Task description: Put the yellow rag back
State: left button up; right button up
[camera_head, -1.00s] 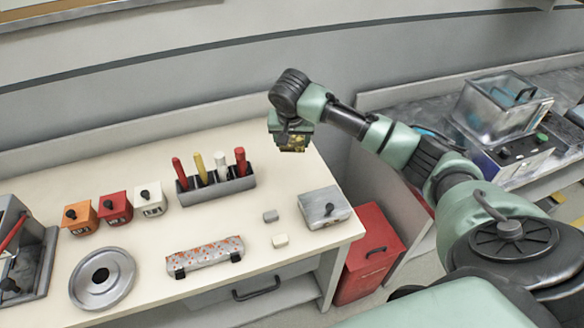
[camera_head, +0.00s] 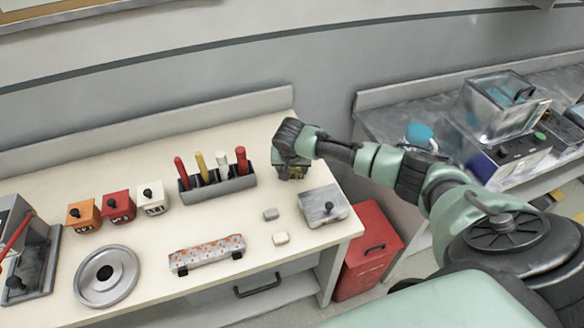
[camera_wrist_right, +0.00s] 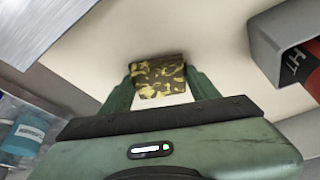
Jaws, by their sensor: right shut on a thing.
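The yellow rag (camera_wrist_right: 160,70) is a small, folded-looking piece with a yellow and dark brown pattern. It sits between the two green fingers of my right gripper (camera_wrist_right: 160,88) in the right wrist view. In the head view the right gripper (camera_head: 291,170) points down over the back right part of the cream table (camera_head: 235,215). Only a sliver of the rag (camera_head: 290,175) shows under it there. I cannot tell whether the rag touches the table. My left gripper is out of view.
A dark rack (camera_head: 218,188) with red, yellow and white handles stands just left of the gripper. A grey lidded box (camera_head: 323,206) is in front. A red bin (camera_head: 368,250) stands beside the table.

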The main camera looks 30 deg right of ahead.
jog(key=o, duration=1.2)
jog(key=shift+f, duration=0.15)
jog(key=shift+r, duration=0.4)
jog(key=b+v, duration=0.1)
jog(key=v, duration=1)
jog(key=shift+r, duration=0.3)
jog(key=shift+s, duration=0.1)
